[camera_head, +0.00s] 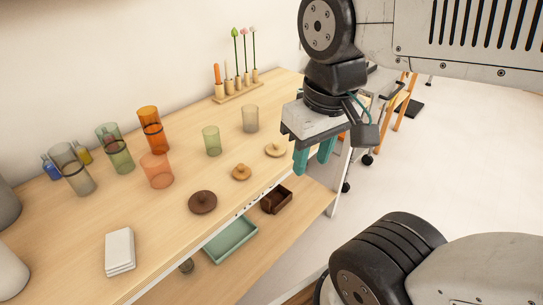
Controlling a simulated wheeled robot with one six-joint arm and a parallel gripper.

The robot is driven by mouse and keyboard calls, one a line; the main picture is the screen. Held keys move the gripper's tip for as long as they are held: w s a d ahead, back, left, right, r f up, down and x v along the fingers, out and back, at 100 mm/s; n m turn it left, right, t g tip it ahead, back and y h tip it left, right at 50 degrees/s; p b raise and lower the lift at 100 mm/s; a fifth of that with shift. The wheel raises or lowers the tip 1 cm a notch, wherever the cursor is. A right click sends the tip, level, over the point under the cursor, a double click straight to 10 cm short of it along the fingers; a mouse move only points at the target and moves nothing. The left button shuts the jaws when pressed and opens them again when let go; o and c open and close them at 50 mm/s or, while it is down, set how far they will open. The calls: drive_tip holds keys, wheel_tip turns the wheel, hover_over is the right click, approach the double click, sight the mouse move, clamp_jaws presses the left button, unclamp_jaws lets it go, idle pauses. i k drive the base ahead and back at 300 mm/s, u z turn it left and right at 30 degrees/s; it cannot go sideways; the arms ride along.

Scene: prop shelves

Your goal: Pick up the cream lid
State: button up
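The cream lid (276,150) is a pale round disc with a small knob, lying on the wooden shelf top close to its front edge. My gripper (313,160) points down just to the right of the lid and appears to be beyond the shelf's edge. Its two teal fingers are apart, with nothing visible between them. The gripper does not appear to touch the lid, which is in full view.
A tan lid (241,173) and a dark brown lid (202,202) lie to the left along the front edge. A clear beige cup (250,119) and a green cup (211,141) stand behind. A teal tray (231,241) and a brown box (276,200) sit on the lower shelf.

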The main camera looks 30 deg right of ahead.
sight(275, 148)
drive_tip(key=u, duration=1.2)
drive_tip(key=i, duration=0.45)
drive_tip(key=z, duration=2.45)
